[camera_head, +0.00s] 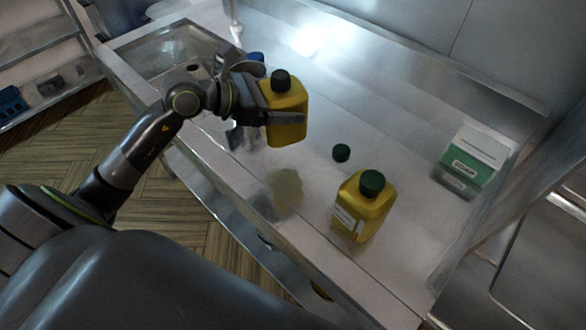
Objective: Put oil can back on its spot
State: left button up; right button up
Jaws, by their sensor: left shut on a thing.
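A yellow oil can (287,113) with a black cap is held by my left gripper (286,115) above the left part of the steel counter. The gripper is shut around the can's sides, and the can looks close to upright. A second yellow can (361,212) with a dark green cap and a pale label stands on the counter, lower and to the right, apart from the gripper. A blurred yellowish patch (286,188) shows on the counter below the held can; it looks like a reflection. My right gripper is not in the picture.
A loose green cap (341,152) lies on the steel counter (390,130) behind the standing can. A green and white box (471,160) stands at the right. A sink basin (165,55) is at the far left.

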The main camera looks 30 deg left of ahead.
pick_arm(q)
jog(key=f, duration=0.5)
jog(key=shift+a+f+p, duration=0.15)
jog(key=shift+a+p, duration=0.05)
jog(key=shift+p, duration=0.1)
notch_tip(320, 180, down, 4)
jog(key=shift+d, duration=0.1)
jog(key=shift+f, duration=0.35)
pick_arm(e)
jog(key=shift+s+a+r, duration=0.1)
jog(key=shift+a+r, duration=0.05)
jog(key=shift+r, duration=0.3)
pick_arm(q)
jog(key=shift+f, duration=0.15)
jog(key=o, duration=1.1)
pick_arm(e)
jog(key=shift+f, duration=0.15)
